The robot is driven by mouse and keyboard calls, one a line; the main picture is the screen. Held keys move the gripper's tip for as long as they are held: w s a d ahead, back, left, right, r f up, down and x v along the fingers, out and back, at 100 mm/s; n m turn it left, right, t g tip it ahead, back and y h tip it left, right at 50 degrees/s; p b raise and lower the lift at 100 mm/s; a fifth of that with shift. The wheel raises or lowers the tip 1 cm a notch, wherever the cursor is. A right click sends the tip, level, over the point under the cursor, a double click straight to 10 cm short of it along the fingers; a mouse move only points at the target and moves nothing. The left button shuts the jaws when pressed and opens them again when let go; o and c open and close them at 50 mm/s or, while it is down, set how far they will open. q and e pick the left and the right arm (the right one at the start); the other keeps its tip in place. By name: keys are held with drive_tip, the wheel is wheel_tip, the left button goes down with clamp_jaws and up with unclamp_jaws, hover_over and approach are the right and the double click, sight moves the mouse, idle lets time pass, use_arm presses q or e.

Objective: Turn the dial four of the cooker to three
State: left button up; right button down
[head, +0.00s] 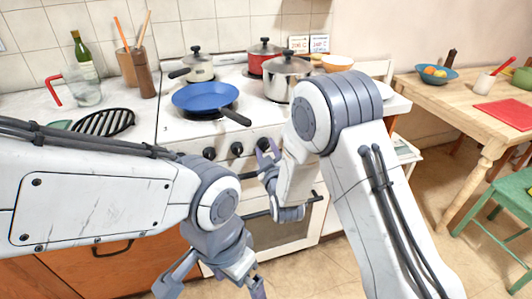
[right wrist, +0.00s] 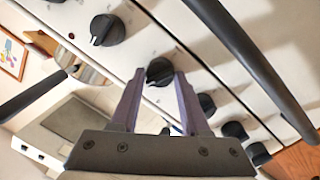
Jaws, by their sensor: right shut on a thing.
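The white cooker (head: 176,130) stands against the tiled wall, with black dials along its front panel. Two dials (head: 237,148) show clearly in the head view. My right gripper (head: 268,155) is at the panel to the right of these. In the right wrist view its fingers are shut on a black dial (right wrist: 160,71), one on each side. Three dials (right wrist: 207,104) lie to its right there, and one (right wrist: 106,30) to its upper left, so the held one looks like dial four. Its setting cannot be read. My left gripper (head: 212,286) is open and empty, low in front of the cooker.
A blue pan (head: 205,96), a steel pot (head: 281,83), a red pot (head: 263,52) and another pot (head: 198,66) stand on the cooker. The pan's handle juts over the front edge above the dials. The oven handle (head: 313,198) runs below the panel.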

drive_tip(key=m+b, duration=0.2)
drive_tip(key=m, duration=0.2)
drive_tip(key=shift+f+g+y, duration=0.1)
drive_tip(key=shift+g+y, duration=0.2)
drive_tip(key=shift+g, duration=0.1)
drive_tip(key=m+b, duration=0.2)
drive_tip(key=m, duration=0.1)
drive_tip(key=shift+m, duration=0.3)
drive_tip(key=m+y+b, duration=0.1)
drive_tip(key=m+b, duration=0.1)
drive_tip(key=m, duration=0.2)
drive_tip(key=shift+d+g+b, duration=0.15)
drive_tip(key=shift+g+b, duration=0.15)
drive_tip(key=m+b, duration=0.2)
drive_tip(key=m, duration=0.1)
drive_tip(key=shift+y, duration=0.3)
drive_tip(key=m+b, duration=0.1)
drive_tip(key=m, duration=0.2)
drive_tip(key=m+y+b, duration=0.1)
drive_tip(key=m, duration=0.2)
drive_tip(key=shift+d+m, duration=0.15)
drive_tip(key=shift+m, duration=0.25)
drive_tip(key=m, duration=0.3)
drive_tip(key=shift+b, duration=0.35)
drive_tip(key=shift+m+y, duration=0.4)
drive_tip(key=shift+m, duration=1.9)
